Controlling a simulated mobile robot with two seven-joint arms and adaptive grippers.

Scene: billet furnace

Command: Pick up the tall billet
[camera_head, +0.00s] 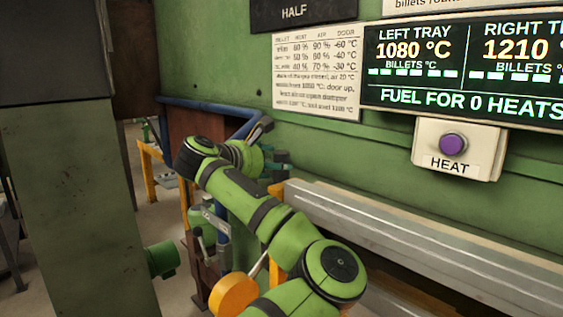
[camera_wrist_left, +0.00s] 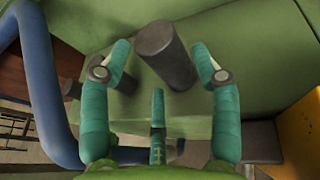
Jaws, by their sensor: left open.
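A dark grey cylinder, which looks like the tall billet (camera_wrist_left: 165,54), shows in the left wrist view with its round end towards the camera. It stands between and just beyond the fingertips of my left gripper (camera_wrist_left: 160,48), which is open and empty. A gap shows between the cylinder and each finger. A shorter grey cylinder (camera_wrist_left: 128,84) is partly hidden behind the left finger. In the head view my left gripper (camera_head: 277,160) is far off and small beside the blue rail, and a dark cylinder end (camera_head: 261,127) shows near it. My right gripper is out of view.
A blue rail (camera_wrist_left: 32,65) runs along the left of the wrist view, and a yellow part (camera_wrist_left: 300,118) is at the right. In the head view a grey metal ledge (camera_head: 430,240) lies below the green wall with the HEAT button (camera_head: 453,144). A green column (camera_head: 75,200) stands left.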

